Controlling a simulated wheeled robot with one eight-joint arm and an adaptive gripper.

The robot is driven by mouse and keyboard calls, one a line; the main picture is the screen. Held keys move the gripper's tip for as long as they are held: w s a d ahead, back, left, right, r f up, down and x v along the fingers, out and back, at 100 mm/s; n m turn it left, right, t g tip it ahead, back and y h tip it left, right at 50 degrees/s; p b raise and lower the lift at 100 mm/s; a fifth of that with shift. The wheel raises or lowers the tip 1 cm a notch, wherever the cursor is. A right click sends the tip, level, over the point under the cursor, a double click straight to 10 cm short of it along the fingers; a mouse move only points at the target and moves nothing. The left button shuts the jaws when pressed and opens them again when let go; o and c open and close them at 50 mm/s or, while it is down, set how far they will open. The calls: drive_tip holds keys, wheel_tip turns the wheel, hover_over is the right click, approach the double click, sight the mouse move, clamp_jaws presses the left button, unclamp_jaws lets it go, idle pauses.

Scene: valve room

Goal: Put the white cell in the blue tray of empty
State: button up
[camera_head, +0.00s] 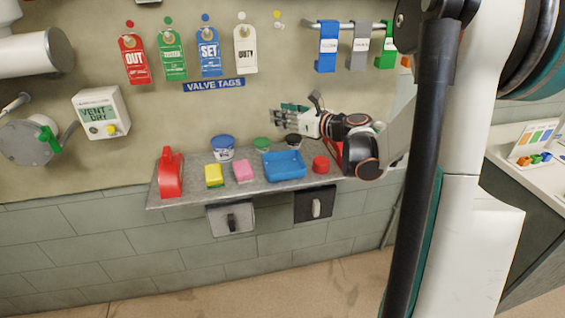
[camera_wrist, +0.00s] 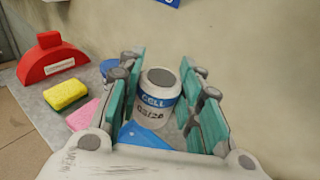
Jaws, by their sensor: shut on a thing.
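The white cell (camera_wrist: 155,105) has a blue band reading "CELL" and dark print below it. In the wrist view it stands between the teal fingers of my gripper (camera_wrist: 168,95), which is shut on it. In the head view my gripper (camera_head: 290,117) is above the back of the shelf, over and behind the blue tray; the cell is hard to make out there. The blue tray (camera_head: 287,176) sits on the grey shelf and looks empty in its visible part. A blue piece of it (camera_wrist: 145,136) shows below the cell in the wrist view, partly hidden by my gripper.
On the shelf (camera_head: 185,187) stand a red holder (camera_head: 170,174), yellow sponge (camera_head: 214,175), pink sponge (camera_head: 243,171), blue-lidded tub (camera_head: 222,147), green-lidded tub (camera_head: 262,144) and red item (camera_head: 320,164). The wall with valve tags (camera_head: 214,86) rises close behind.

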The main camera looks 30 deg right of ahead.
wheel_tip(320, 180, down, 15)
drive_tip(key=b, duration=0.4)
drive_tip(key=shift+b, duration=0.3)
drive_tip(key=shift+f, duration=0.1)
drive_tip(key=shift+f, duration=0.15)
drive_tip(key=o, duration=1.1)
drive_tip(key=shift+c, duration=0.2)
drive_tip(key=shift+r, duration=0.2)
drive_tip(key=p+v, duration=0.2)
drive_tip(key=v, duration=1)
